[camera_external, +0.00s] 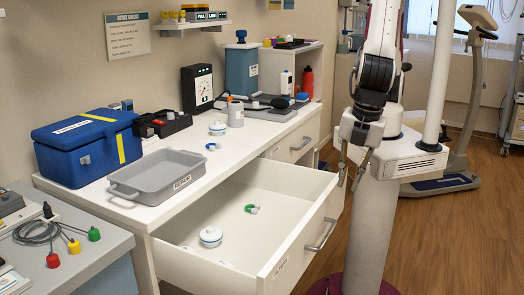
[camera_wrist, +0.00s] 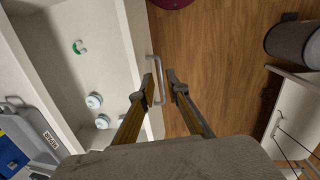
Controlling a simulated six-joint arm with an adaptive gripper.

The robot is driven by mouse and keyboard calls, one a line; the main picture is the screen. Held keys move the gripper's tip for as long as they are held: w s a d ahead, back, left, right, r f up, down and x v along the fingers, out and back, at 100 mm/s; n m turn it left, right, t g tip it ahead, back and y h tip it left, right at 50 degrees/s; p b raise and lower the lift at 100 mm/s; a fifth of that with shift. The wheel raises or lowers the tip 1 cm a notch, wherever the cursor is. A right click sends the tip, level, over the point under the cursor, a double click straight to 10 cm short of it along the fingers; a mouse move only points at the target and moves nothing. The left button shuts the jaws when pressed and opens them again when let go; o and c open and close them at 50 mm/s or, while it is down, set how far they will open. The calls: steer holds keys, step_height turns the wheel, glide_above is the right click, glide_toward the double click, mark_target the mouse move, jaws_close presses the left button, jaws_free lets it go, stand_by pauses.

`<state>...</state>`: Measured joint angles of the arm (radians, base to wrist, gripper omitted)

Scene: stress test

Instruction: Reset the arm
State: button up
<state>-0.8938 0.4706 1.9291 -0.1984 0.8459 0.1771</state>
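My gripper (camera_external: 348,184) hangs pointing down by the right end of the open drawer's front, above the drawer handle (camera_external: 321,235). Its two fingers stand apart with nothing held between them. In the wrist view my gripper (camera_wrist: 160,80) shows the same gap, and the handle (camera_wrist: 152,60) appears between and beyond the fingertips. The fingers look apart from the handle, though the exact clearance is hard to tell. My arm comes down from the top of the outside view, right of the counter.
The open drawer (camera_external: 225,190) holds a white round jar (camera_external: 210,236) and a small green-and-white item (camera_external: 252,209). Wooden floor (camera_external: 450,240) lies clear at right.

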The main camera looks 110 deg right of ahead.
steer(key=s+d+r+m+t, duration=0.1)
steer(key=s+d+r+m, duration=0.1)
steer(key=d+r, duration=0.5)
steer(key=s+d+r+m+t+y, duration=0.1)
steer(key=d+r, duration=0.6)
steer(key=d, duration=0.7)
steer(key=s+d+r+m+t, duration=0.3)
steer(key=s+d+r+m, duration=0.2)
steer(key=d, duration=0.6)
steer(key=shift+s+r+m+y, duration=0.25)
steer(key=shift+r+m+y, duration=0.15)
steer(key=shift+r+m, duration=0.5)
